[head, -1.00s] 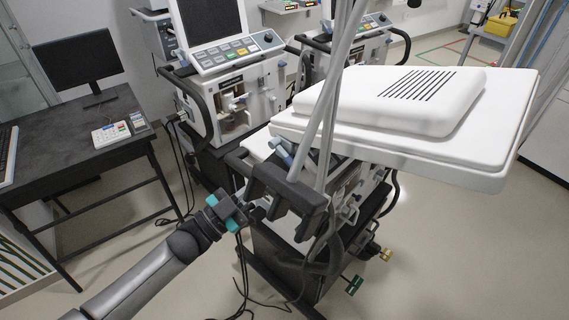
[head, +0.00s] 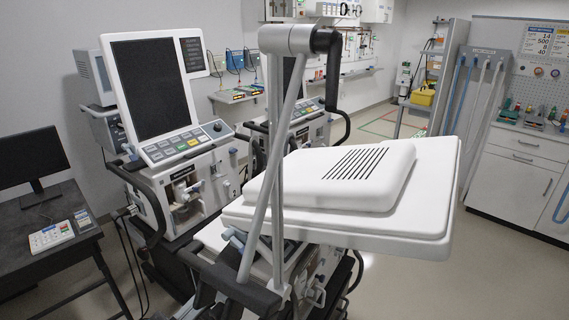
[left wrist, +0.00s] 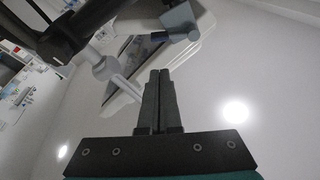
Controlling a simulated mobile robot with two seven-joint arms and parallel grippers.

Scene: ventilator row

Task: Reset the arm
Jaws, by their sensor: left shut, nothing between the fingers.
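A grey jointed support arm rises in the head view from the front ventilator cart. It has two slanted rods (head: 262,190), a pale cylindrical joint (head: 288,40) on top and a black hanging end (head: 334,75). My left gripper (left wrist: 159,72) shows only in the left wrist view. Its two dark fingers are together with nothing between them. Beyond the fingertips are a grey-blue knob (left wrist: 180,20) and a pale ball joint (left wrist: 105,66) with thin rods. I cannot tell whether the fingertips touch anything. My right gripper is not in view.
A white-topped ventilator (head: 330,175) stands close in front. Another ventilator with a dark screen (head: 150,88) is behind it to the left. A dark desk (head: 50,265) is at the left. Floor (head: 480,270) is clear at the right.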

